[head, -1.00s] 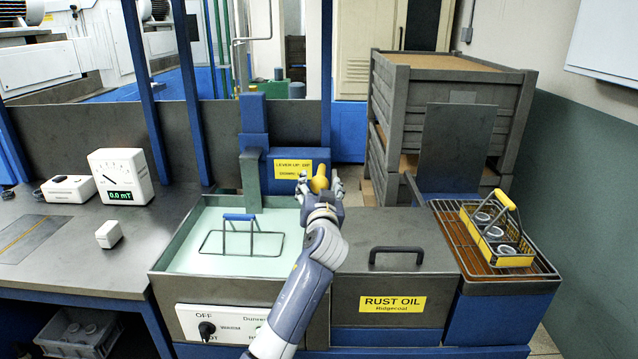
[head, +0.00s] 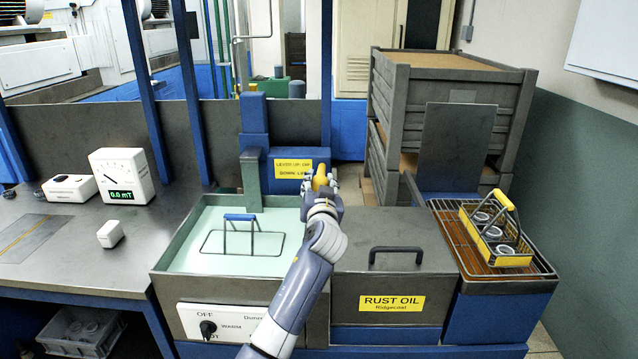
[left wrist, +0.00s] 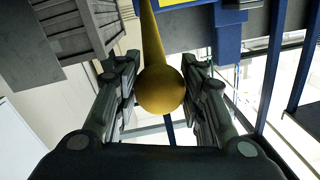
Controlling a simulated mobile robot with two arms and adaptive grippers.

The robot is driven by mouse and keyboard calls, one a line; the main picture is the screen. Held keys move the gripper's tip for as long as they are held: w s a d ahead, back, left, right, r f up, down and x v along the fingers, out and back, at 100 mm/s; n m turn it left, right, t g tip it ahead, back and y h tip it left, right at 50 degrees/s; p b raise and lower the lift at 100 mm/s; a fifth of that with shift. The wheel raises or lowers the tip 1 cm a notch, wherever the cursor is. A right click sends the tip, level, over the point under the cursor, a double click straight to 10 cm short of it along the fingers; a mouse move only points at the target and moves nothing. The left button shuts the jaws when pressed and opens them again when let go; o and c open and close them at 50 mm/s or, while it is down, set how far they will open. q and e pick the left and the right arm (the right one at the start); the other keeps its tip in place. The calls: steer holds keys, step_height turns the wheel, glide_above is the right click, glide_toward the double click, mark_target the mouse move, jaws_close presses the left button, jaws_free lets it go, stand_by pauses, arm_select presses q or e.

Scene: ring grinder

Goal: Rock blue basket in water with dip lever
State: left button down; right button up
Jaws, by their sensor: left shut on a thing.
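The blue basket (head: 240,218) sits in the pale green water tank (head: 185,240). Its blue handle stands above the liquid and its wire rim shows at the surface; the rest is hidden below. The yellow dip lever (head: 322,175) stands to the right of its labelled blue housing. My left gripper (head: 321,181) is at the lever. In the left wrist view the lever's round yellow knob (left wrist: 160,90) lies between the two fingers, and the gripper is shut on it. My right gripper is not in view.
A lidded rust oil tank (head: 400,250) stands right of the water tank. Beyond it a yellow basket (head: 497,235) with several rings sits on a wire drain rack (head: 448,222). A meter (head: 122,172) and a small white block (head: 110,234) are on the left bench.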

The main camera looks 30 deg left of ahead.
arm_select(q)
steer(key=w+r+p, duration=0.1)
steer(key=r+p, duration=0.1)
steer(key=p, duration=0.1)
steer(key=a+r+g+h+p, duration=0.1)
steer(key=r+p, duration=0.2)
steer(key=p, duration=0.1)
steer(key=w+r+g+p, duration=0.1)
steer(key=r+p, duration=0.2)
steer(key=shift+w+a+p, duration=0.35)
steer(key=w+r, duration=0.1)
steer(key=w+a+r+p, duration=0.1)
steer(key=r, duration=0.1)
steer(key=shift+w+a, duration=0.1)
steer(key=shift+a, duration=0.05)
steer(key=shift+r, duration=0.1)
steer(key=c, duration=1)
jaws_free()
